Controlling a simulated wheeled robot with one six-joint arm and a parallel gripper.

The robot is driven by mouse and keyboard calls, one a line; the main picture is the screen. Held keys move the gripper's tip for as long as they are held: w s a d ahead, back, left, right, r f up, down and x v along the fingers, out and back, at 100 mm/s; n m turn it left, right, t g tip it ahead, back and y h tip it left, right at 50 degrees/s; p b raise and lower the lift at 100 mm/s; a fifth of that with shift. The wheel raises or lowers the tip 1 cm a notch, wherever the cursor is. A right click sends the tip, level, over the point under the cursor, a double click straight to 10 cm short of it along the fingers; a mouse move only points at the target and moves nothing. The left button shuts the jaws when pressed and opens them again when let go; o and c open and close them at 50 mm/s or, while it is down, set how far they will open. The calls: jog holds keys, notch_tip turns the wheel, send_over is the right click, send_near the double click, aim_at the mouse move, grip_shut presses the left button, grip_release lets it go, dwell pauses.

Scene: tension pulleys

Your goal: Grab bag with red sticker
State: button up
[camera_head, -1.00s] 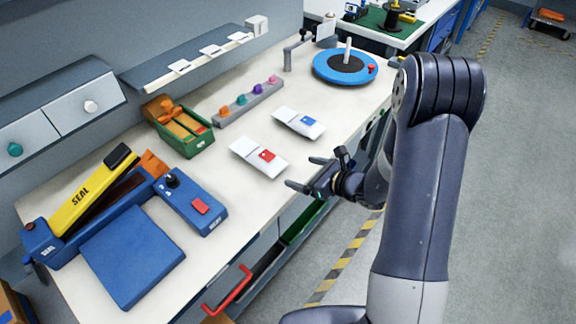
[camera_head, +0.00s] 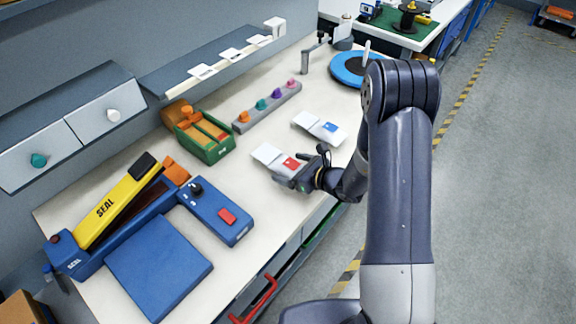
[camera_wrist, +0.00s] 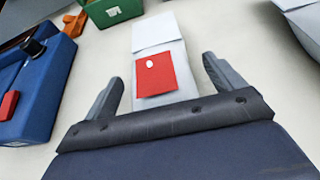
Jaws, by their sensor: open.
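The bag with the red sticker (camera_head: 267,154) is a flat white packet lying on the white bench. It also shows in the wrist view (camera_wrist: 154,35), with its red sticker (camera_wrist: 165,79) between the fingers. My gripper (camera_head: 292,172) is open at the near end of this bag. In the wrist view the two fingers (camera_wrist: 162,82) stand on either side of the bag, apart from it in the picture. The gripper hides the bag's near end. I cannot tell how high the fingers are above the bench. A second white bag with a blue sticker (camera_head: 307,121) lies to the right.
A blue sealer with a yellow arm (camera_head: 118,205) and a blue box with a red button (camera_head: 218,212) stand to the left. A green bin (camera_head: 200,145) and a rack of coloured knobs (camera_head: 268,105) sit behind. Bare bench surrounds the bag.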

jog(key=c, duration=1.2)
jog(key=shift+r, duration=0.1)
